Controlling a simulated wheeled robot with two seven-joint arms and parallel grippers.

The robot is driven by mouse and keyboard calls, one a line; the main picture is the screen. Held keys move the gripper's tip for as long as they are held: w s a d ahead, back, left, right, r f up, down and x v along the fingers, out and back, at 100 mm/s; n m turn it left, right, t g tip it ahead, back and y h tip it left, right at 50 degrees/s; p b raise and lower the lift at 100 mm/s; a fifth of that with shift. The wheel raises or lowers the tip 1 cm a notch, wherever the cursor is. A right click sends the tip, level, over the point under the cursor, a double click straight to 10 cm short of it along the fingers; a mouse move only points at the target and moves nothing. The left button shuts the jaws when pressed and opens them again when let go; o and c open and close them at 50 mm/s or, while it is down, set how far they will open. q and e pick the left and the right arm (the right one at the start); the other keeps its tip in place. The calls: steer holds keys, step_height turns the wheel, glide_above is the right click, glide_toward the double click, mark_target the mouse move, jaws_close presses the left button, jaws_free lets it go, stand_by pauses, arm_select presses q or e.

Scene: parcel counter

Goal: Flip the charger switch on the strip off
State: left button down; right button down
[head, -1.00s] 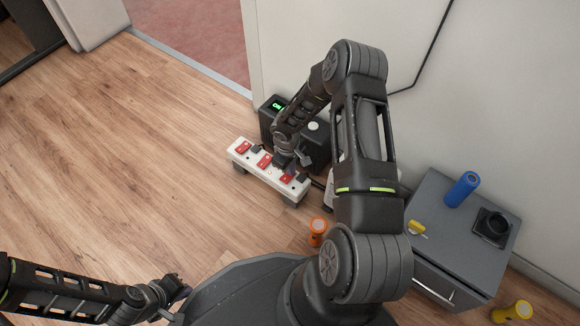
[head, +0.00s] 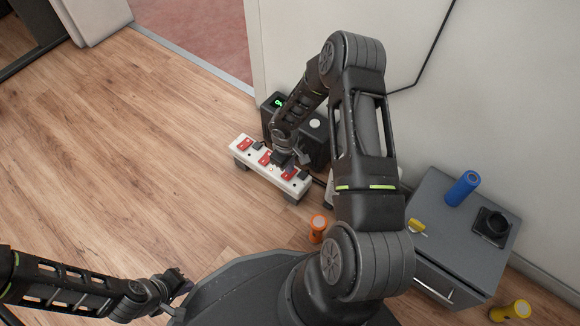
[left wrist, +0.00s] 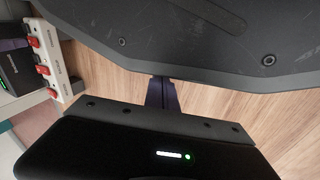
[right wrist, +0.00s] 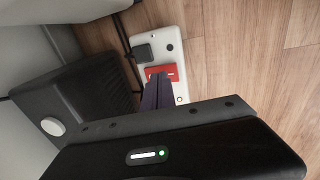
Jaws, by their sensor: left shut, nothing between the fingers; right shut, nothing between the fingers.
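The white power strip (head: 240,155) lies on low feet in the head view, with a left red switch (head: 245,145), a middle red switch (head: 265,157) and a right red switch (head: 289,174). Labels are too small to read. My right gripper (head: 281,163) is shut and empty at the strip, between the middle and right switches. In the right wrist view its fingertips (right wrist: 158,80) overlap the edge of a red switch (right wrist: 163,71); contact cannot be told. My left gripper (head: 182,282) is shut and empty, away from the strip. The strip also shows in the left wrist view (left wrist: 53,60).
A black box with a green display (head: 278,103) stands behind the strip, partly hidden by my right arm. An orange cylinder (head: 318,226) stands on the floor. The wooden floor at left is clear.

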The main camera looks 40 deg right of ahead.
step_height(320, 180, up, 13)
steer(key=d+p, duration=0.1)
steer(key=p, duration=0.4)
steer(key=shift+w+d, duration=0.2)
steer(key=shift+d, duration=0.05)
steer(key=shift+f, duration=0.1)
